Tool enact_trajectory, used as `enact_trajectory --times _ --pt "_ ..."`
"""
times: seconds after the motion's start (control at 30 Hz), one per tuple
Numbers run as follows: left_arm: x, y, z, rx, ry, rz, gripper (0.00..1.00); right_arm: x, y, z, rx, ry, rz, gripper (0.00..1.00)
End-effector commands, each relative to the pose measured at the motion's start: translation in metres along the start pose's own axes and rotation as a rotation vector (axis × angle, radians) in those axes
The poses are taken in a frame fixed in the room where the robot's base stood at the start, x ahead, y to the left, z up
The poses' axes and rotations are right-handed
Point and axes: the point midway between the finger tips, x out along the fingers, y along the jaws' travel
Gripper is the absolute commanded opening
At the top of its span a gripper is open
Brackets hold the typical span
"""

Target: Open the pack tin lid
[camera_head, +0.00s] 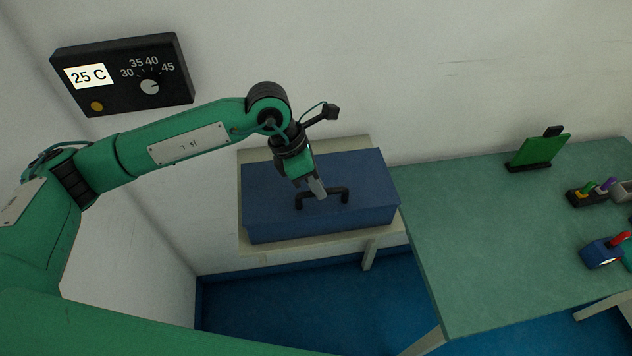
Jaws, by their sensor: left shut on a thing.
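The pack tin (325,224) is a dark blue box on a small pale bench (257,246). Its flat blue lid (262,185) lies closed on top. A black bar handle (344,194) stands on the lid towards the front. My left gripper (319,192) reaches down from the left and is shut on the handle. The fingers partly cover the handle's middle, and the arm hides a little of the lid's back edge. My right gripper is not in view.
A black temperature panel (122,73) reading 25 C hangs on the wall at left. A green-topped table (470,240) stands close to the tin's right. It bears a green board (538,152) on a stand, and small coloured items at far right.

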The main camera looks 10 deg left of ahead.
Motion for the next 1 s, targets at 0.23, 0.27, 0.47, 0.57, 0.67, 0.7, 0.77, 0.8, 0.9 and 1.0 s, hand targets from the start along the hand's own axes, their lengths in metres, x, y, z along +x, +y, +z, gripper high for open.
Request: enact_trajectory --times 0.23,0.27,0.47,0.57,0.67,0.7,0.77,0.8,0.9,1.0 --pt "-0.011 0.005 0.005 -0.035 0.000 -0.076 0.00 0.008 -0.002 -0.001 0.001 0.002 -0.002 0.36" --pt "-0.013 0.007 0.006 -0.042 0.000 -0.092 0.00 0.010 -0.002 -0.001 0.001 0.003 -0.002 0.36" --pt "-0.032 0.017 0.014 -0.098 0.000 -0.226 0.00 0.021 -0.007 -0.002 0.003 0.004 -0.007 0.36" --pt "-0.042 0.024 0.018 -0.127 -0.001 -0.297 0.00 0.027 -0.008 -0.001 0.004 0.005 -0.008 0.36" --pt "-0.050 0.030 0.021 -0.153 0.000 -0.364 0.00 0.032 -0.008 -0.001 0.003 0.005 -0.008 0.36" --pt "-0.053 0.033 0.023 -0.163 -0.001 -0.389 0.00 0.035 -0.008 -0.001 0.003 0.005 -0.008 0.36" --pt "-0.058 0.037 0.024 -0.178 0.000 -0.423 0.00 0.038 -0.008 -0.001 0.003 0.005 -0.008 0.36" --pt "-0.060 0.039 0.025 -0.186 -0.001 -0.444 0.00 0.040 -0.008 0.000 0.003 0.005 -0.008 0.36" --pt "-0.066 0.044 0.028 -0.188 0.000 -0.454 0.00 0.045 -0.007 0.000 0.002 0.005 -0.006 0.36" --pt "-0.070 0.049 0.029 -0.189 0.001 -0.451 0.00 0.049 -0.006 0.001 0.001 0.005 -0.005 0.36"
